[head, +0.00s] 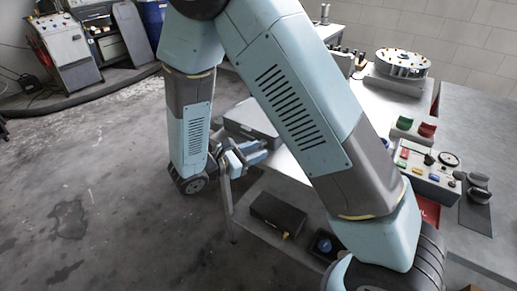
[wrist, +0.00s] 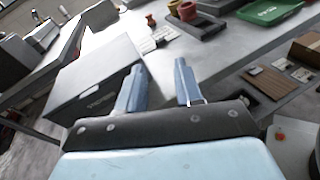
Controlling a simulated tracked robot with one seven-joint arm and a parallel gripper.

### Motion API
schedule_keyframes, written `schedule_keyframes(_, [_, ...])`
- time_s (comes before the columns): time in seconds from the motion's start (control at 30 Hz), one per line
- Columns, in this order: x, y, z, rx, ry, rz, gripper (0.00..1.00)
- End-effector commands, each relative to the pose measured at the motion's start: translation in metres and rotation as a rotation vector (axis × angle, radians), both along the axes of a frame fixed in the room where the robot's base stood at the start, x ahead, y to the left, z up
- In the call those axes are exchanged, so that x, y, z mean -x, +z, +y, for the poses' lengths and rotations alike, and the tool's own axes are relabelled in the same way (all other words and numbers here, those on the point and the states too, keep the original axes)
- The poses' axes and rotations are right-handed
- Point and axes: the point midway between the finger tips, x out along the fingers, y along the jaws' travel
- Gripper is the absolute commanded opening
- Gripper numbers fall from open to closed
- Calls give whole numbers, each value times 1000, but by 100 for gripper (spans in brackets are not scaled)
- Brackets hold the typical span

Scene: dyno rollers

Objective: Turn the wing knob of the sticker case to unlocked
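A dark grey box (head: 252,122) stands on the near left end of the metal table in the head view and looks like the sticker case. In the wrist view a dark grey case (wrist: 85,75) with small pale lettering on its side lies left of my fingers. I cannot make out its wing knob or how it is turned. My gripper (wrist: 160,68) is open, with two blue fingers apart and nothing visible between them. In the head view my gripper (head: 262,151) is low beside the table's left edge, close to the box; contact cannot be told.
A control box (head: 428,172) with coloured buttons, a red bin (head: 427,130) and a round carousel (head: 403,63) stand on the table. A black box (head: 278,214) sits on the shelf below. A green tray (wrist: 268,12) shows in the wrist view.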

Motion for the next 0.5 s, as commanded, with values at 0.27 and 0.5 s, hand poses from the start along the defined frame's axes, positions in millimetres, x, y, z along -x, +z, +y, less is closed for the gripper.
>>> schedule_keyframes(0.27, [10,-53,57,182,257,24,35])
schedule_keyframes(0.5, [14,-69,72,232,334,27,35])
